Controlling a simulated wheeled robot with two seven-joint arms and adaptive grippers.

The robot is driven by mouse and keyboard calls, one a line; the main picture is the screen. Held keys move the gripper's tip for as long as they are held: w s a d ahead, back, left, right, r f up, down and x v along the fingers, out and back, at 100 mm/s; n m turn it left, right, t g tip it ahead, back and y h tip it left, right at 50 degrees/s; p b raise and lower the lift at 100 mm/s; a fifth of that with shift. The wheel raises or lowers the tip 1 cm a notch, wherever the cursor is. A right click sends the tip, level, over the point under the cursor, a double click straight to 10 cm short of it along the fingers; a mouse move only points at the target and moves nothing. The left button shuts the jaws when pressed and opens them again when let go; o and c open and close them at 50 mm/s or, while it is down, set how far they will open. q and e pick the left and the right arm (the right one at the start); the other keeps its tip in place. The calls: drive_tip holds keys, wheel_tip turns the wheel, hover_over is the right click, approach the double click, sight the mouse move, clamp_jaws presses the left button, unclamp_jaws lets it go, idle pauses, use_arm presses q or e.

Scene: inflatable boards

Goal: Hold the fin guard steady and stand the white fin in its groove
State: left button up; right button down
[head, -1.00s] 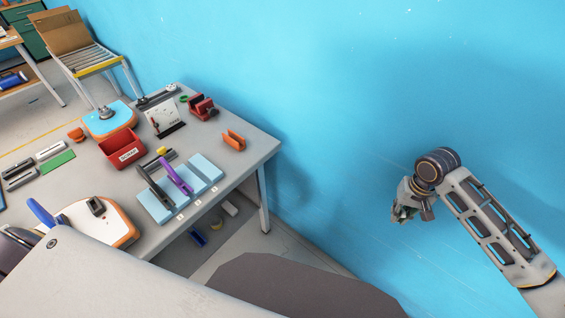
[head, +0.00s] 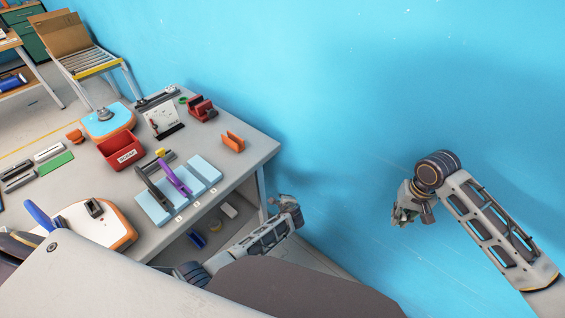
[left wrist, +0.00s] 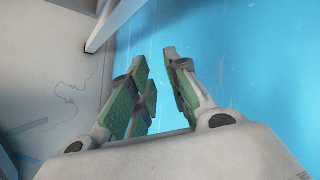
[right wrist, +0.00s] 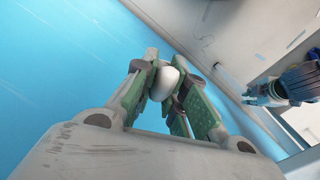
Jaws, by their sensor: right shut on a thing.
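An orange piece with a channel (head: 233,142), which looks like the fin guard, sits near the table's right edge. My right gripper (head: 403,214) is well right of the table, in front of the blue wall. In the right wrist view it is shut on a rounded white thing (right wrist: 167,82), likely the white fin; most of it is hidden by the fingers. My left gripper (head: 282,200) is beside the table's right end, below the orange piece. In the left wrist view (left wrist: 158,78) its fingers are apart with nothing between them.
The grey table (head: 262,150) also holds a red clamp-like piece (head: 202,110), a red bin (head: 121,150), pale blue blocks (head: 203,168) with purple and dark bars, and a white-orange board (head: 112,222). The blue wall stands behind. The tabletop around the orange piece is clear.

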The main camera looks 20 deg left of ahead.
use_arm(q)
drive_tip(key=a+r+m+y, duration=0.1)
drive_tip(key=r+y, duration=0.2)
drive_tip(key=r, duration=0.4)
drive_tip(key=a+r+m+y, duration=0.2)
drive_tip(key=r+y, duration=0.1)
drive_tip(key=r, duration=0.4)
drive_tip(key=a+r+m+y, duration=0.1)
drive_tip(key=r+m+y, duration=0.1)
drive_tip(key=r, duration=0.5)
drive_tip(key=shift+w+a+r+t+y, duration=0.35)
drive_tip(key=shift+a+t+y, duration=0.05)
drive_tip(key=shift+y, duration=0.1)
drive_tip(key=s+a+r+m+g+y, duration=0.1)
drive_tip(key=s+a+r+g+y, duration=0.1)
drive_tip(key=s+r+y, duration=0.1)
drive_tip(key=shift+s+r+m, duration=0.4)
drive_tip(key=shift+s+r, duration=0.25)
drive_tip(key=shift+r, duration=0.45)
drive_tip(key=shift+x, duration=6)
drive_tip(key=shift+s+r, duration=0.1)
drive_tip(key=shift+r, duration=0.05)
